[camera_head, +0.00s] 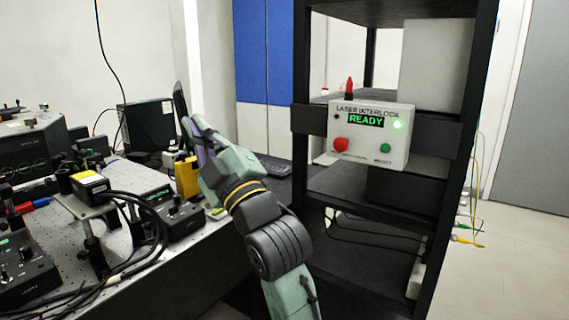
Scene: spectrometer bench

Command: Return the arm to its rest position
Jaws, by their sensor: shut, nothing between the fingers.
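My arm, pale green with a black ribbed joint and yellow bands, rises from the bottom centre and reaches up and left over the bench edge. My gripper (201,134) is at its far end, seen small and partly from behind. It is shut, with nothing held. It is in front of the monitor and near a yellow box (187,177); whether it touches anything cannot be told. The laser interlock box (370,133) is on the rack to the right, apart from my gripper. Its display reads READY and a green lamp is lit.
The optical bench (145,270) on the left carries instruments, cables and a black control box (180,218). A black rack (310,120) stands close to the right of my arm. A keyboard (272,165) lies behind it. Open floor (510,270) shows at right.

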